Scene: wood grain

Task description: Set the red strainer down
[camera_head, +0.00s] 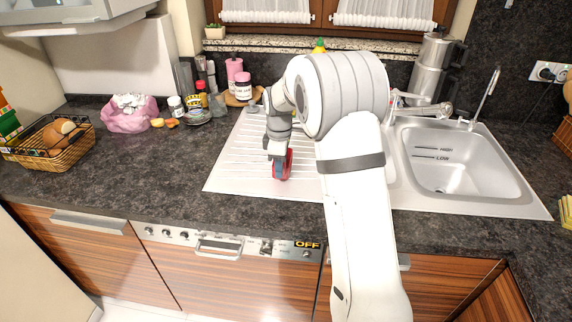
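The red strainer (288,165) is at the end of my gripper (276,157), above or on the ribbed drainboard (235,160) of the steel sink unit. It stands roughly on edge, with its red rim seen upright. My gripper points down and its fingers appear shut on the strainer. The fingers hide part of it, and I cannot tell whether its lower edge touches the drainboard.
The sink basin (460,165) is to the right, with a tap (485,95) behind. Jars (243,88) stand behind the drainboard. A pink bag (130,118) and a bread basket (50,150) are on the left. The dark counter (140,170) between is clear.

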